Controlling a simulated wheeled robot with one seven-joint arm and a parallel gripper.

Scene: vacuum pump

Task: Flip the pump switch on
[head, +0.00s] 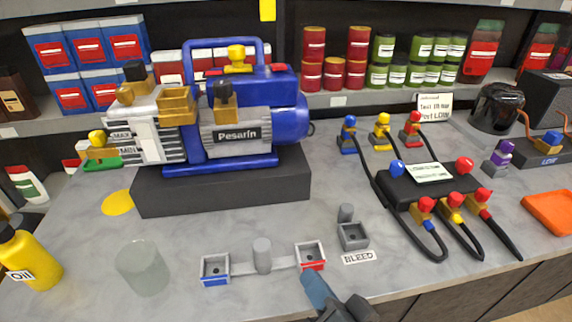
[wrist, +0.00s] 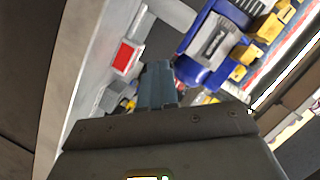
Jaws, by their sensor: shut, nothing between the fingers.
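The blue pump (head: 290,125), labelled Pesarin, stands on a dark block at the back left; it also shows in the wrist view (wrist: 205,50). No part is labelled as its switch. At the front of the bench, a grey bar carries an upright grey knob (head: 262,254) between a blue-marked square holder (head: 215,268) and a red-marked square holder (head: 311,257). My gripper (head: 316,288) is shut and empty, just in front of the red-marked holder. In the wrist view its fingers (wrist: 157,85) point toward the bench, with a red patch (wrist: 125,57) to their left. Contact cannot be told.
A grey holder with a short post (head: 353,235) and a BLEED label (head: 359,257) is right of the bar. A clear cup (head: 143,268) and yellow oil bottle (head: 30,260) stand left. A black manifold with hoses (head: 400,186) is at right. An orange tray (head: 550,210) lies far right.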

